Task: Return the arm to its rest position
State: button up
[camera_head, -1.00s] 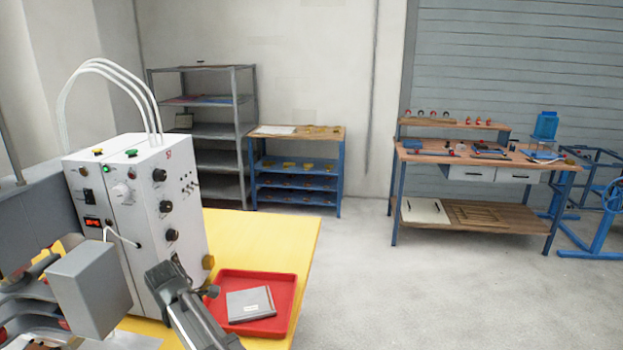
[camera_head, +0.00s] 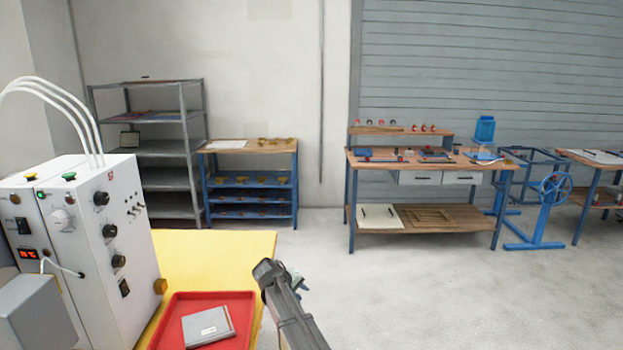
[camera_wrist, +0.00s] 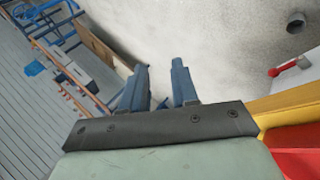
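My gripper (camera_wrist: 159,78) shows in the wrist view with its two blue-grey fingers apart and nothing between them. Pale floor and wall lie beyond the fingertips. In the head view my dark grey arm reaches up from the lower edge, right of the red tray (camera_head: 174,309) and over the yellow table's right edge; I cannot make out the fingers there. A grey flat box (camera_head: 207,326) with a small white label lies in the tray, apart from my arm. The red tray also shows at the lower right of the wrist view (camera_wrist: 298,162).
A white control box (camera_head: 115,205) with knobs and cables stands on the yellow table (camera_head: 215,255) at left. A grey shelf (camera_head: 160,150), a blue rack (camera_head: 250,183) and a blue-legged workbench (camera_head: 430,165) stand farther back. Open floor (camera_head: 400,295) lies to the right.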

jog(key=s+d+f+m+g+y, duration=0.1)
jog(key=s+d+f+g, duration=0.1)
jog(key=s+d+f, duration=0.5)
jog(key=s+d+f+m+g, duration=0.15)
jog(key=s+d+f, duration=0.25)
jog(key=s+f, duration=0.7)
jog(key=s+d+f+g+y, duration=0.1)
jog(key=s+d+f+g, duration=0.2)
jog(key=s+d+f, duration=0.5)
jog(key=s+f+m+g+y, duration=0.1)
jog(key=s+f, duration=0.3)
jog(key=s, duration=0.7)
jog(key=s+d+f+m+g+y, duration=0.1)
jog(key=s+f+m+g, duration=0.1)
jog(key=s, duration=0.9)
jog(key=s+d+f+m+g+y, duration=0.1)
jog(key=s+f+g, duration=0.2)
jog(key=s, duration=0.9)
notch_tip(320, 180, down, 3)
jog(key=shift+f, duration=0.1)
jog(key=shift+o, duration=0.6)
jog(key=shift+s+m+y, duration=0.25)
jog(key=shift+s+y, duration=0.05)
jog(key=shift+s, duration=0.25)
jog(key=shift+w, duration=0.1)
